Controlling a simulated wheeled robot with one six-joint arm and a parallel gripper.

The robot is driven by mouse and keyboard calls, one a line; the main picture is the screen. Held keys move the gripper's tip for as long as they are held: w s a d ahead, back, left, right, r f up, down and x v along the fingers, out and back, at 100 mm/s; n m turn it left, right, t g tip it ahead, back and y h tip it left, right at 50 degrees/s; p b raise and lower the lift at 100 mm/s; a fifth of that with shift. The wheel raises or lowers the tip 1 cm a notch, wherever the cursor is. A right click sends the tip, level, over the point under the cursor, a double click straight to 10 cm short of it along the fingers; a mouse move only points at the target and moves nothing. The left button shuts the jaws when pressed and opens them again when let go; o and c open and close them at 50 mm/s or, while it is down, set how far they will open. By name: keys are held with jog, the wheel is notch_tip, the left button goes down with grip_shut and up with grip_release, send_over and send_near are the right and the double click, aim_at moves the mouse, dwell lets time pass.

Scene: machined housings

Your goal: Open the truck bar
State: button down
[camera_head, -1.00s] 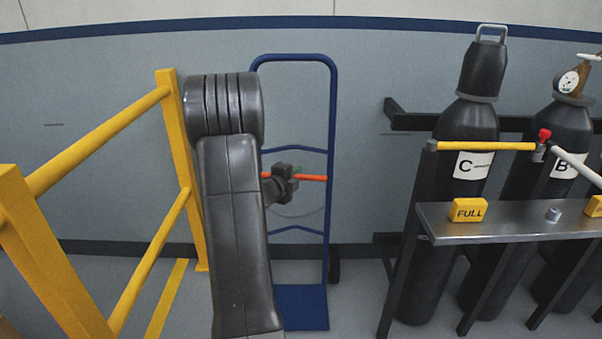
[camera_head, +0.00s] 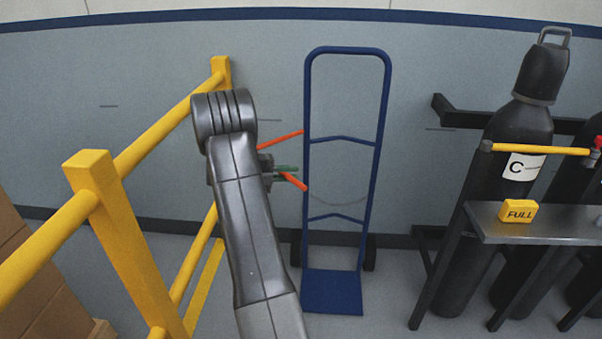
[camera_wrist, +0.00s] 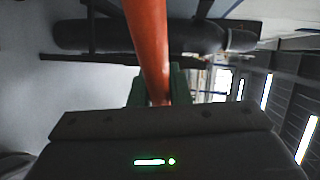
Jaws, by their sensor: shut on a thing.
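The hand truck (camera_head: 383,115) is a tall blue frame standing upright near the wall. Its orange bar (camera_head: 295,182) slants from the truck's left upright up and left to my gripper (camera_head: 284,173). A second orange length (camera_head: 280,143) runs from near the left upright down and left behind my arm; how the two join is hidden. The space between the uprights is clear of orange. My gripper is left of the truck, its green fingers shut on the bar. In the wrist view, the orange bar (camera_wrist: 149,45) passes between the green fingertips (camera_wrist: 158,92).
A yellow guard rail (camera_head: 130,235) stands close on the left, with brown boxes (camera_head: 40,275) behind it. At right are black gas cylinders (camera_head: 515,135) and a grey shelf (camera_head: 550,228) with a yellow FULL block (camera_head: 518,211). Floor shows between truck and rack.

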jog(key=shift+w+a, duration=0.1)
jog(key=shift+a, duration=0.4)
jog(key=c, duration=1.4)
grip_release()
jog(key=shift+o, duration=0.2)
